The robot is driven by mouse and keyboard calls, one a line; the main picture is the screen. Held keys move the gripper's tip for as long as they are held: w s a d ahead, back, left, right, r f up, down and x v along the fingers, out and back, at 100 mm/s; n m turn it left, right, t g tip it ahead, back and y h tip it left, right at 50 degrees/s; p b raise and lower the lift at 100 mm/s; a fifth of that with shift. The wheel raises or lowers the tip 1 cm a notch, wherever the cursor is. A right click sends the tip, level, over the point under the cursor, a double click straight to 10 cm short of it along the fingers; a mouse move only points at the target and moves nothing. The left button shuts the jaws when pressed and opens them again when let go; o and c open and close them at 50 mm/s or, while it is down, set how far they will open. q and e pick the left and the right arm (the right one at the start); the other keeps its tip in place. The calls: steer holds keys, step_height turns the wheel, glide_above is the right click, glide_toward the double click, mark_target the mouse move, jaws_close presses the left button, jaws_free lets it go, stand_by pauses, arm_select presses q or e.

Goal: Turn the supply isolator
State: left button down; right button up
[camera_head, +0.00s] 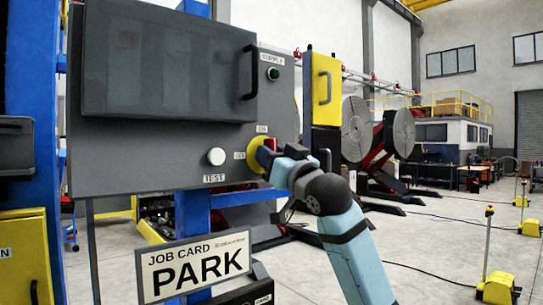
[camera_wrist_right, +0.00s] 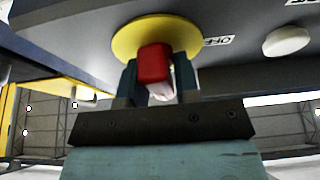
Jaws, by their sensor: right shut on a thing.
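The supply isolator is a yellow disc (camera_head: 253,153) with a red handle, low on the right side of the grey panel. Its ON label (camera_head: 262,129) is above it and another label (camera_head: 239,155) is to its left. In the wrist view the yellow disc (camera_wrist_right: 128,40) and red handle (camera_wrist_right: 154,64) show clearly. My right gripper (camera_head: 272,152) is at the isolator; in the wrist view its fingers (camera_wrist_right: 157,78) stand on both sides of the red handle, shut on it. The arm hides much of the handle in the head view. My left gripper is not in view.
A white TEST button (camera_head: 216,156) sits left of the isolator. A green SUPPLY lamp (camera_head: 273,74) is above it. A grey door with a black handle (camera_head: 250,72) covers the upper panel. A PARK job card (camera_head: 195,266) stands below. A yellow box (camera_head: 326,88) stands to the right.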

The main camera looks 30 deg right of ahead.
steer(key=shift+m, duration=0.4)
steer(key=o, duration=0.8)
steer(key=shift+c, duration=0.2)
steer(key=shift+s+f, duration=0.25)
steer(key=shift+s, duration=0.1)
steer(key=b+v, duration=0.3)
steer(key=v, duration=1)
steer(key=shift+b, duration=0.4)
steer(key=shift+r, duration=0.1)
